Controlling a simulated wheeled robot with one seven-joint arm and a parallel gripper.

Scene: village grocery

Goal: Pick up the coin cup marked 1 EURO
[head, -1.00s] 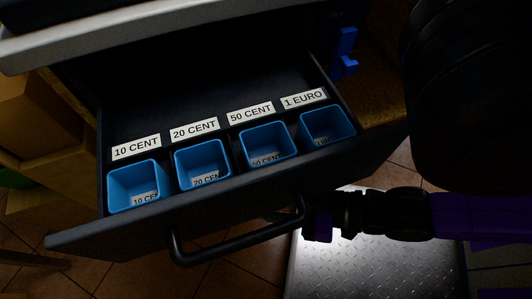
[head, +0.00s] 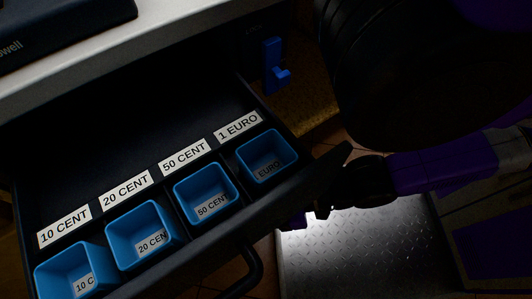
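The coin cup marked 1 EURO (head: 268,154) is a blue square cup at the right end of a row in the open black drawer (head: 120,160). A white 1 EURO label (head: 238,126) lies behind it, and a label reading EURO shows inside the cup. My gripper (head: 303,217) is dark and purple, low beside the drawer's front right corner, apart from the cup. Its fingers are mostly hidden behind the drawer front and in shadow, so I cannot tell whether it is open or shut.
The 50 CENT (head: 206,194), 20 CENT (head: 145,235) and 10 CENT (head: 76,270) cups stand left of it in the drawer. A pale counter edge (head: 120,55) overhangs the drawer. A blue hook (head: 273,67) is at the back right. A metal plate (head: 365,245) lies on the floor.

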